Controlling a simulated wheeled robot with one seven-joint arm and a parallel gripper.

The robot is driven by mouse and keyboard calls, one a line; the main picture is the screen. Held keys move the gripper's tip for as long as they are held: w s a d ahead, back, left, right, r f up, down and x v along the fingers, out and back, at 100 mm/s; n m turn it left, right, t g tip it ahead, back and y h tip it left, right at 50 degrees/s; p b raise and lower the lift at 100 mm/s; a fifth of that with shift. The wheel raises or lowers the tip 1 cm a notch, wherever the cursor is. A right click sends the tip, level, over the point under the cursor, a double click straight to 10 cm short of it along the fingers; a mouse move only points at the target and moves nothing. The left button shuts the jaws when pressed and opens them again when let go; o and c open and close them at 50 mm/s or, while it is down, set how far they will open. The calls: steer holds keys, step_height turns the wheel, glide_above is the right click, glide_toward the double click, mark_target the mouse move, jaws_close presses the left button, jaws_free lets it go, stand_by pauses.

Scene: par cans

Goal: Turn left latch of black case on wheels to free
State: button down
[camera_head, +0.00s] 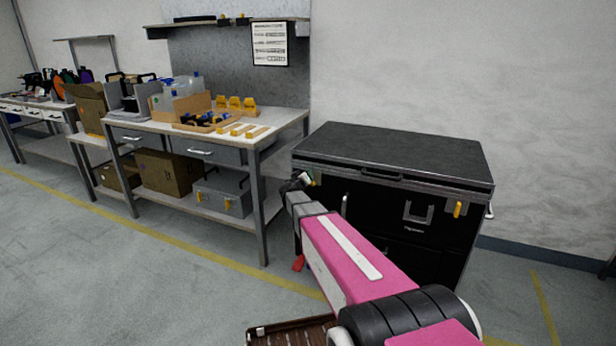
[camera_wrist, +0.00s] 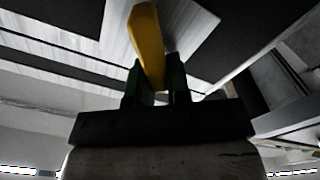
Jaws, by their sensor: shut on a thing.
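The black case on wheels (camera_head: 390,150) stands against the wall, with a dark lid and a metal edge band. Its right yellow latch (camera_head: 457,210) hangs on the front at the right. My gripper (camera_head: 302,181) is at the front left corner of the case, where my pink arm hides part of the front. In the wrist view my gripper (camera_wrist: 156,85) has its two dark fingers shut on the yellow left latch (camera_wrist: 148,35), which stands slightly tilted between them. In the head view the left latch is mostly hidden by the gripper.
A workbench (camera_head: 285,118) with yellow parts and boxes stands left of the case, close to my gripper. A grey toolbox (camera_head: 222,196) with yellow latches sits on its lower shelf. A brown slatted object (camera_head: 290,335) lies at the bottom. The floor before the bench is clear.

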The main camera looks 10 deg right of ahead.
steer(key=n, duration=0.3)
steer(key=f+n, duration=0.1)
steer(key=n, duration=0.3)
steer(key=a+f+n, duration=0.1)
steer(key=n, duration=0.2)
steer(key=shift+w+f, duration=0.15)
steer(key=shift+w, duration=0.15)
steer(key=shift+n, duration=0.4)
steer(key=c, duration=1.1)
jaws_free()
steer(key=v, duration=1)
steer(key=shift+s+a, duration=0.2)
steer(key=shift+s, duration=0.15)
